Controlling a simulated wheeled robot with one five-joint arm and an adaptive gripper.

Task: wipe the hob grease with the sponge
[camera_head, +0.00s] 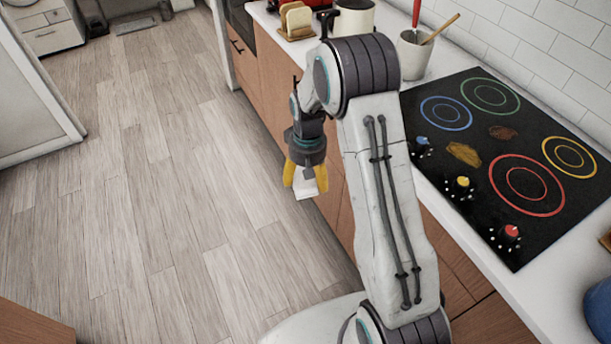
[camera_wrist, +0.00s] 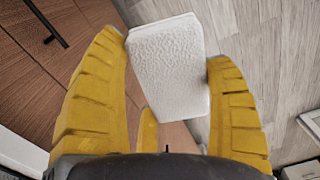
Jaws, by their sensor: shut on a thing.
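My gripper (camera_head: 305,178) hangs over the floor beside the counter front, with its yellow fingers shut on a white sponge (camera_head: 305,190). In the wrist view the sponge (camera_wrist: 168,65) is a pale block between the yellow fingers. The black hob (camera_head: 478,146) is set in the counter to the right, behind my arm. It has coloured rings and knobs. Two brown grease patches lie on it, a larger yellowish one (camera_head: 464,154) and a smaller dark reddish one (camera_head: 503,132). The sponge is apart from the hob.
A white utensil pot (camera_head: 414,56) stands by the hob's far left corner. A toast rack (camera_head: 296,20) and a pale pot (camera_head: 354,18) stand farther along the counter. A blue object (camera_head: 599,312) is at the right edge. The wooden floor (camera_head: 150,200) is clear.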

